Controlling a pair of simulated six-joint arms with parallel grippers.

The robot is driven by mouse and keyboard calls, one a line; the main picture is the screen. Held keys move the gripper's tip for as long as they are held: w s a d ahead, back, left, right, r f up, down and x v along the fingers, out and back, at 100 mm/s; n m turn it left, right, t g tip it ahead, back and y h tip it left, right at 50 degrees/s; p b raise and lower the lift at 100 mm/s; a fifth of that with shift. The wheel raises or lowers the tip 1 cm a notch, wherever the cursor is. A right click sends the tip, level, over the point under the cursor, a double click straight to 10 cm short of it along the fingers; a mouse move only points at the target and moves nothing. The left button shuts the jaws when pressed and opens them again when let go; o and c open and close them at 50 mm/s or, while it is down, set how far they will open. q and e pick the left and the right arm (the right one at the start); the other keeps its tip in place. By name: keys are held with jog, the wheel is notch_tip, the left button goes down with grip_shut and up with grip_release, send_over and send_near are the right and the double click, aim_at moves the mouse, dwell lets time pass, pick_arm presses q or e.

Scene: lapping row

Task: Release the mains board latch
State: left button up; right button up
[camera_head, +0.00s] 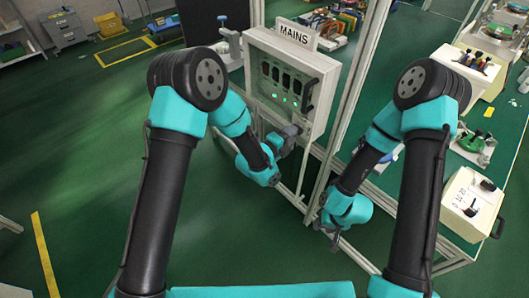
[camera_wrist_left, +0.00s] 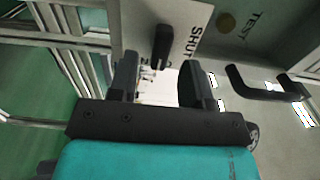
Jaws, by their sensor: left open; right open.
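The mains board (camera_head: 318,68) is a pale grey box on a frame under a MAINS sign, with dark windows and green lights. A black latch (camera_wrist_left: 162,46) beside the word SHUT shows in the left wrist view. My left gripper (camera_head: 290,135) is below the board's lower edge; its two fingers (camera_wrist_left: 160,82) are apart, and the latch appears between and beyond them. I cannot tell if they touch it. The latch is not clear in the head view. My right gripper (camera_head: 332,238) is open, low beside the frame, away from the board.
A black bar handle (camera_head: 308,95) stands out on the board's right side; it also shows in the left wrist view (camera_wrist_left: 262,92). Metal frame posts (camera_head: 352,75) stand right of the board. A bench with a cream box (camera_head: 468,205) is further right. The green floor at left is open.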

pick_arm(q)
jog(key=v, duration=1.4)
jog(key=shift+a, duration=0.2)
jog(key=shift+s, duration=0.15)
jog(key=s+a+f+n+g+y, duration=0.2)
jog(key=a+f+n+y, duration=0.2)
jog(key=a+f+n, duration=0.35)
jog(key=s+a+f+n+g+y, duration=0.2)
jog(key=a+f+n+g+y, duration=0.15)
jog(key=a+f+n, duration=0.35)
jog(key=s+a+f+n+g+y, duration=0.1)
jog(key=s+a+f+n+g, duration=0.1)
jog(key=n, duration=0.5)
jog(key=s+a+f+n+g+y, duration=0.1)
jog(key=s+a+f+n+g, duration=0.2)
jog(key=s+a+n, duration=0.3)
jog(key=s+f+n, duration=0.1)
jog(key=s+n, duration=0.1)
jog(key=s, duration=0.1)
jog(key=shift+s, duration=0.35)
jog(key=shift+n+y, duration=0.25)
jog(key=shift+c, duration=0.2)
